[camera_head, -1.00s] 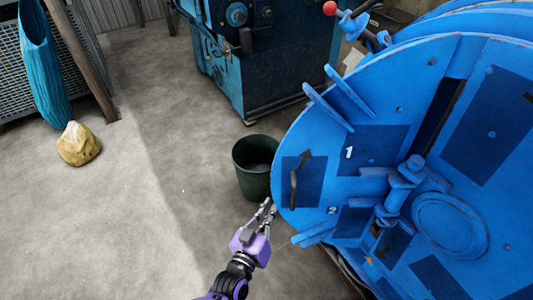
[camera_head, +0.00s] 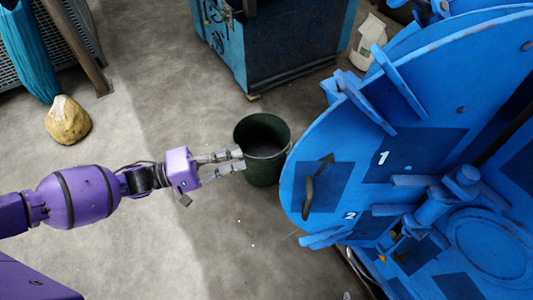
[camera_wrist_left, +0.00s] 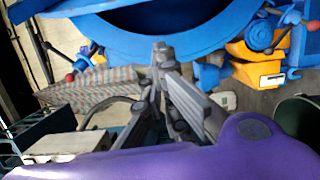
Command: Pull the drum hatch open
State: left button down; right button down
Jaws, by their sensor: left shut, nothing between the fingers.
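The blue round drum hatch (camera_head: 340,120) fills the right of the head view, with dark blue panels marked 1 and 2. A dark bar handle (camera_head: 309,188) is on its left panel, tilted from upright. My left gripper (camera_head: 243,159) comes in from the left. Its fingers are together and empty, left of the handle and apart from it. The fingertips overlap the bucket's left side in the picture. In the left wrist view the fingers (camera_wrist_left: 164,58) point up toward a curved blue part. My right gripper is not seen.
A dark green bucket (camera_head: 262,170) stands on the floor just left of the hatch. A blue machine (camera_head: 275,45) stands behind it. A tan rock (camera_head: 68,120) lies at the left. White jug (camera_head: 368,40) at the back. The floor at lower middle is clear.

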pick_arm(q)
jog(key=d+p, duration=0.3)
jog(key=d, duration=0.6)
jog(key=shift+s+r, duration=0.15)
jog(key=shift+r, duration=0.2)
jog(key=shift+d, duration=0.1)
